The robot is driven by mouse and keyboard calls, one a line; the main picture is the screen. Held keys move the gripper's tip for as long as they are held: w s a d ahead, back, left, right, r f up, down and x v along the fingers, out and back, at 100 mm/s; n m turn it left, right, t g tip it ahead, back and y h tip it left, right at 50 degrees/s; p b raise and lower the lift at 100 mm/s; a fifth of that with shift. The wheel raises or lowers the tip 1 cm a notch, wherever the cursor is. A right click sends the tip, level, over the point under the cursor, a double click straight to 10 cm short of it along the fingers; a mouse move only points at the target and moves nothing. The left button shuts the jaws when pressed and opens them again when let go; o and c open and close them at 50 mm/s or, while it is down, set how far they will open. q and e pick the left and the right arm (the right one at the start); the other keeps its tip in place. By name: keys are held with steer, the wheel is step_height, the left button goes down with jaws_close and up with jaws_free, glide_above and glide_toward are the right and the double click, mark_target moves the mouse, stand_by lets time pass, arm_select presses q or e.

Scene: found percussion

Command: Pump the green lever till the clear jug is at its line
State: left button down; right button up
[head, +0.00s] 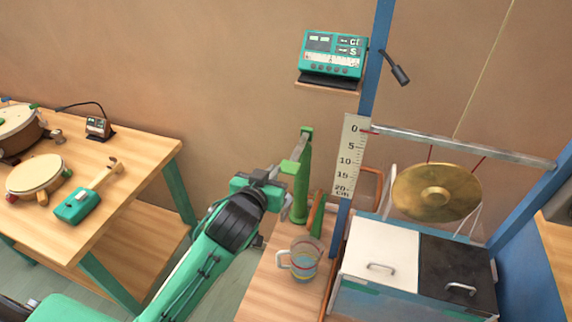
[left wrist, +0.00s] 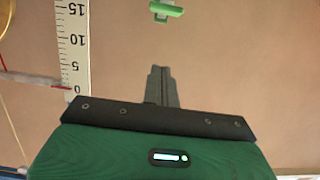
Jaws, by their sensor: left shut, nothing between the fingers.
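The green pump (head: 302,180) stands upright on a narrow wooden bench, with a green lever (head: 290,167) sticking out at its side. My left gripper (head: 274,174) is shut and empty, close beside the lever at its left; I cannot tell from the head view whether they touch. In the left wrist view the shut fingers (left wrist: 161,86) point toward a green piece, seemingly the lever (left wrist: 166,10), with a visible gap between. The clear jug (head: 303,262) stands on the bench below the pump, with coloured bands on it; its level against a line is too small to read.
A ruler (head: 351,155) hangs on the blue post (head: 375,60) right of the pump. A brass gong (head: 437,193) hangs over a white and black lidded box (head: 382,253). A wooden table (head: 130,165) with drums stands left. A teal device (head: 333,55) sits on a shelf above.

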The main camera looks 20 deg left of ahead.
mark_target(286, 172)
steer(key=shift+s, duration=0.1)
